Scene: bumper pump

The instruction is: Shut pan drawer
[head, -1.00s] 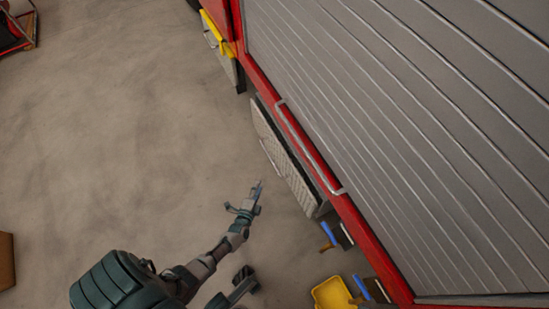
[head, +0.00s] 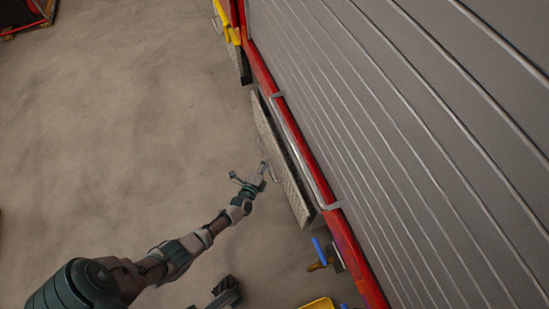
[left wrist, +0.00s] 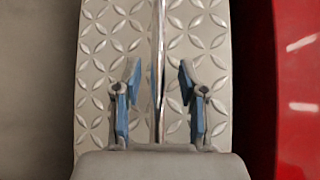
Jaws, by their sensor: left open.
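The pan drawer has a grey diamond-plate front (head: 292,192) low on the side of the red vehicle, standing out a little from it. A thin metal handle bar (head: 263,148) runs along its front. My left gripper (head: 250,173) is open at the drawer front, near the handle. In the left wrist view, the diamond plate (left wrist: 100,60) fills the middle. The bar (left wrist: 158,70) runs lengthwise between the two open blue-padded fingers (left wrist: 158,85), apart from both.
The grey shutter (head: 400,140) and a long rail (head: 305,150) stand above the drawer. A yellow-edged open flap (head: 228,30) juts out at the top.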

